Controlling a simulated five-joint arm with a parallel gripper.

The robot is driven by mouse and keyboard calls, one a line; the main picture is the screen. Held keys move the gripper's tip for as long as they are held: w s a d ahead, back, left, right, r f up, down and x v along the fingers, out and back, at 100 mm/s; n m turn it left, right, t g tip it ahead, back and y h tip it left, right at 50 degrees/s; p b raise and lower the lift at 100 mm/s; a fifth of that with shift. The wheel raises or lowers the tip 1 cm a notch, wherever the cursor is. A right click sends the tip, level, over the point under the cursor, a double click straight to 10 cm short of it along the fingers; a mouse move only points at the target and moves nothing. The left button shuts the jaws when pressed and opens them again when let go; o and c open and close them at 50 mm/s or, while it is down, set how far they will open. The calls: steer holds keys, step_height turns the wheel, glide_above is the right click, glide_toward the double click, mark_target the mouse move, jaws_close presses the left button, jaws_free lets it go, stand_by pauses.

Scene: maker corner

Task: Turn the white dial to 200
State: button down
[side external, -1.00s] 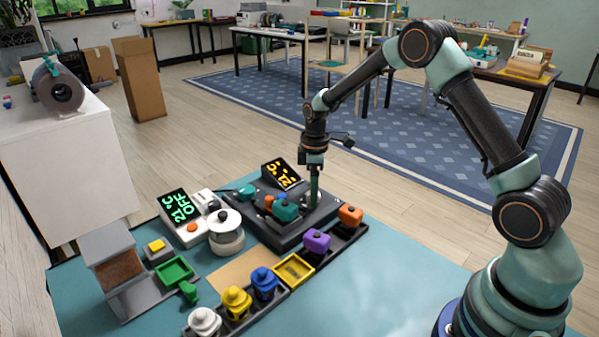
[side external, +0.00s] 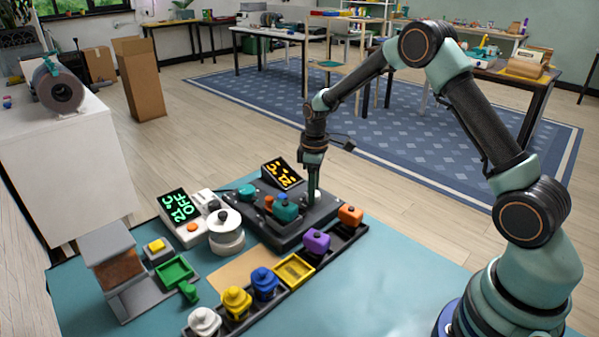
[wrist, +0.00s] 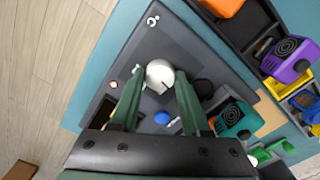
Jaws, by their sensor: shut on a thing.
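The white dial (wrist: 160,76) is a round knob with a small dark mark, on a dark grey panel (wrist: 135,60) in the wrist view. My gripper (wrist: 155,82) has its green fingers on either side of the dial, shut on it.
A teal block-like part (side external: 286,211) sits close left of my gripper. A tray row with purple (side external: 316,241) and orange (side external: 350,215) parts runs along the front. A green-lit display (side external: 181,207) reads 21°C OFF. The teal mat is clear at right.

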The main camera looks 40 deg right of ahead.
steer(key=m, duration=0.4)
steer(key=shift+m, duration=0.3)
steer(key=m, duration=0.9)
steer(key=shift+r+m, duration=0.1)
steer(key=shift+m, duration=1.7)
steer(key=shift+c, duration=1.8)
jaws_free()
